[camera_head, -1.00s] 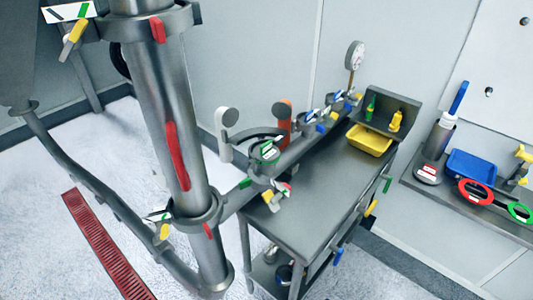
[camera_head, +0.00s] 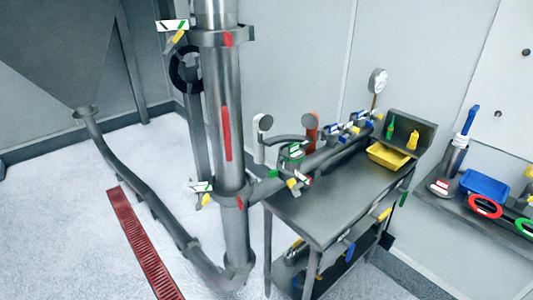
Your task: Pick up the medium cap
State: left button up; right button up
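I cannot make out which thing is the medium cap. A red ring-shaped part (camera_head: 471,202) and a green ring-shaped part (camera_head: 518,226) lie on the wall shelf at the right. Dark objects sit on the lower shelf (camera_head: 345,274) of the metal table, too small to identify. Neither of my grippers is in view.
The metal table (camera_head: 318,208) carries a pipe with several coloured clamps and a yellow tray (camera_head: 388,157). A tall steel pipe (camera_head: 233,155) stands left of it. A blue tray (camera_head: 484,184) is on the wall shelf. A red floor grate (camera_head: 143,243) lies at left; pale floor around it is open.

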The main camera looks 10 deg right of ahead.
aim_at(293, 152)
jog(key=l+u, duration=0.1)
jog(key=u, duration=0.85)
jog(key=l+u, duration=0.15)
jog(key=u, duration=0.3)
jog(key=k+l, duration=0.1)
jog(key=l, duration=0.35)
jog(key=k+l, duration=0.1)
jog(key=l, duration=0.3)
jog(key=k+l, duration=0.1)
jog(key=l, duration=0.35)
jog(key=k+l, duration=0.1)
jog(key=l, duration=0.35)
jog(key=k+l, duration=0.1)
jog(key=l, duration=0.3)
